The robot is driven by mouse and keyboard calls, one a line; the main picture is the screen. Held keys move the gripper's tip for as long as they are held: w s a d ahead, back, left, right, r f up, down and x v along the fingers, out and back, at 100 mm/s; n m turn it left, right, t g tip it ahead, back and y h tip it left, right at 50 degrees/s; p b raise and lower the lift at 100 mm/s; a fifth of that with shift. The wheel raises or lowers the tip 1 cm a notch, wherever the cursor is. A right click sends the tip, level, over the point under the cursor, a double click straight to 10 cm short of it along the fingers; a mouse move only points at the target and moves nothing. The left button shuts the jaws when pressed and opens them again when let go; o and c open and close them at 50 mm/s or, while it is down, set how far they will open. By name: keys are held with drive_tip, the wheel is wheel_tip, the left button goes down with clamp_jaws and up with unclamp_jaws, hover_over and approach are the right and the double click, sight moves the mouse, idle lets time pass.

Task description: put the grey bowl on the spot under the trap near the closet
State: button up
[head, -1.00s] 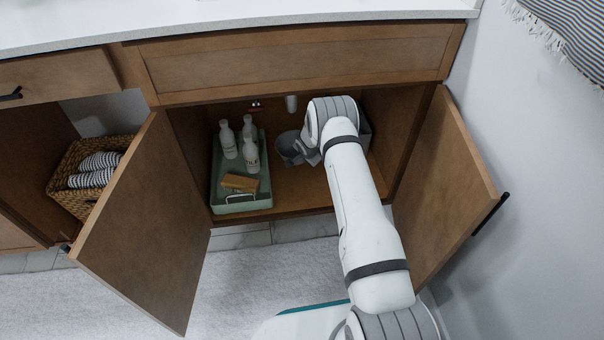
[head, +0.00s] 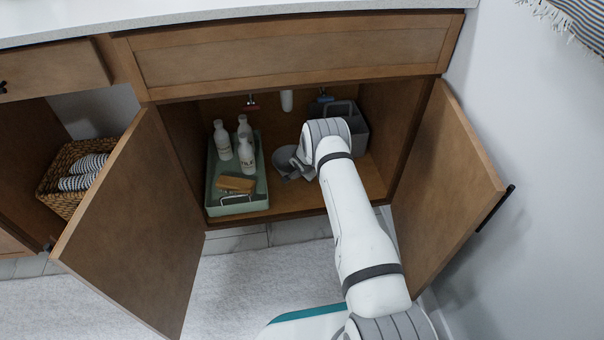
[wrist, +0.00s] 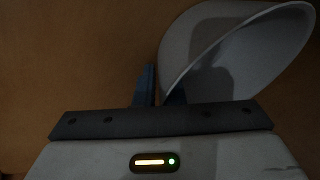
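The grey bowl (head: 283,158) is inside the open under-sink cabinet, just right of the green tray, and looks tilted. In the wrist view the bowl (wrist: 255,50) fills the upper right, with its rim running down to my fingers. My gripper (wrist: 160,88) is shut on the bowl's rim at its near-left edge. In the head view my wrist hides most of the gripper and part of the bowl. The trap shows as a white pipe (head: 287,100) at the back, above and behind the bowl. I cannot tell whether the bowl touches the cabinet floor.
The green tray (head: 238,207) holds white bottles and a wooden brush. A grey caddy (head: 352,130) stands behind and right of my wrist. Open doors stand left (head: 135,225) and right (head: 445,185). A wicker basket (head: 62,190) is further left.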

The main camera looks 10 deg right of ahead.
drive_tip(key=o, duration=0.4)
drive_tip(key=shift+c, duration=0.2)
drive_tip(key=shift+r, duration=0.25)
drive_tip(key=s+d+r+n+g+h+b, duration=0.1)
drive_tip(key=s+r, duration=0.7)
drive_tip(key=r, duration=0.4)
drive_tip(key=s+d+r+n+b, duration=0.1)
drive_tip(key=s+d+r+n, duration=0.1)
drive_tip(key=s+r, duration=0.7)
drive_tip(key=s+d+r+n+g+h+b, duration=0.1)
drive_tip(key=s+r, duration=0.5)
drive_tip(key=r, duration=0.8)
drive_tip(key=s+a+r+n+g+y, duration=0.1)
drive_tip(key=s+r+n, duration=0.1)
drive_tip(key=s, duration=0.6)
drive_tip(key=s+a+r+n+g+y, duration=0.1)
drive_tip(key=s+a+r+n, duration=0.1)
drive_tip(key=s, duration=0.7)
drive_tip(key=s+a+r+n+g, duration=0.1)
drive_tip(key=s+r+n, duration=0.1)
drive_tip(key=s, duration=0.7)
drive_tip(key=shift+a+r+n+y, duration=0.25)
drive_tip(key=shift+a+n+y, duration=0.1)
drive_tip(key=shift+n+y, duration=0.05)
